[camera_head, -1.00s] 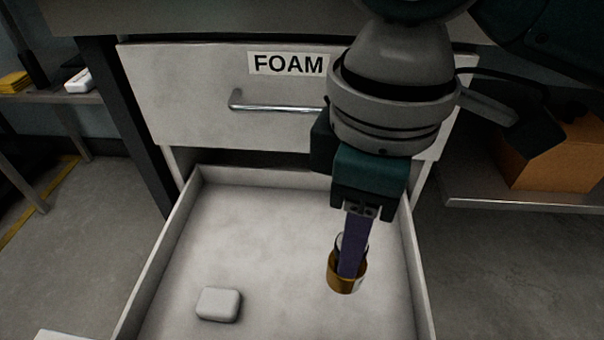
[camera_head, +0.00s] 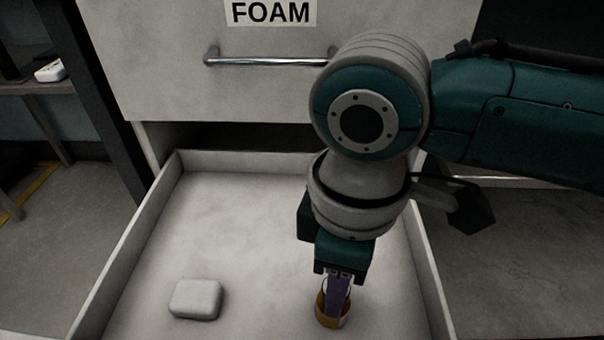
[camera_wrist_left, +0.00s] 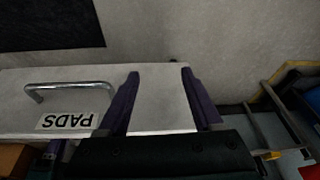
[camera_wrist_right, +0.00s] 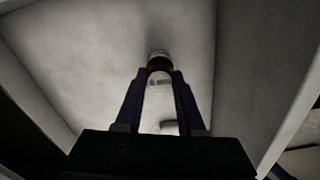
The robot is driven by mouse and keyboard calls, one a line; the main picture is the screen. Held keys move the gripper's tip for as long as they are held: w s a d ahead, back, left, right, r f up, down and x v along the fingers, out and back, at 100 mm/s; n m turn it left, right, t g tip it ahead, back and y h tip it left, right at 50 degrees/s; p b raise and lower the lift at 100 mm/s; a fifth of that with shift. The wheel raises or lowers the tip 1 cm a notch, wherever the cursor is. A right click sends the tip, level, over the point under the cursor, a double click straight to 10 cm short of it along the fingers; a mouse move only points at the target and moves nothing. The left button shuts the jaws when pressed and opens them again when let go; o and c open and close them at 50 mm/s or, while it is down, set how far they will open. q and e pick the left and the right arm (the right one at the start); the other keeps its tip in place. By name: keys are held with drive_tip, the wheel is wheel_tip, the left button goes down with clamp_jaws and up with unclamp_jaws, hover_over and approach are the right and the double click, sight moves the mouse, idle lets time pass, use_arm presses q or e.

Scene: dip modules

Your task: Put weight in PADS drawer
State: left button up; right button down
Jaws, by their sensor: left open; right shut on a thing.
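The weight (camera_head: 332,314), a small brass-coloured round piece, is at the tips of my right gripper (camera_head: 338,284). It also shows between the fingertips in the right wrist view (camera_wrist_right: 160,62). The right gripper is shut on it, pointing down inside the open drawer (camera_head: 245,235). I cannot tell whether the weight touches the drawer floor. In the left wrist view a drawer front with a handle bears an upside-down PADS label (camera_wrist_left: 66,121). My left gripper (camera_wrist_left: 160,75) is open and empty there, its fingers spread over that drawer front.
A white rounded block (camera_head: 196,299) lies on the drawer floor at the left. Above is a shut drawer labelled FOAM (camera_head: 270,12) with a metal handle (camera_head: 268,61). The middle of the open drawer is clear. A shelf with a white item (camera_head: 50,70) stands at far left.

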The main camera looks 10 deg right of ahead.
drive_tip(key=c, duration=0.5)
unclamp_jaws()
drive_tip(key=shift+f, duration=0.1)
wheel_tip(320, 180, up, 11)
drive_tip(key=p, duration=0.6)
drive_tip(key=s+a+m+t+y, duration=0.1)
drive_tip(key=s+a+m+y, duration=0.2)
drive_tip(key=s+a, duration=0.2)
drive_tip(key=s+d+m+t+h, duration=0.1)
drive_tip(key=s+d+m, duration=0.1)
drive_tip(key=d, duration=0.2)
drive_tip(key=s+d+m+h, duration=0.1)
drive_tip(key=s+d+m, duration=0.1)
drive_tip(key=d, duration=0.3)
drive_tip(key=s+d+m+t, duration=0.1)
drive_tip(key=s+d+m, duration=0.1)
drive_tip(key=d, duration=0.3)
drive_tip(key=shift+s+d+f+m+t+h+p, duration=0.1)
drive_tip(key=shift+s+d+m+t+h+p, duration=0.1)
drive_tip(key=shift+s+m+t+h+p, duration=0.25)
drive_tip(key=shift+s, duration=0.1)
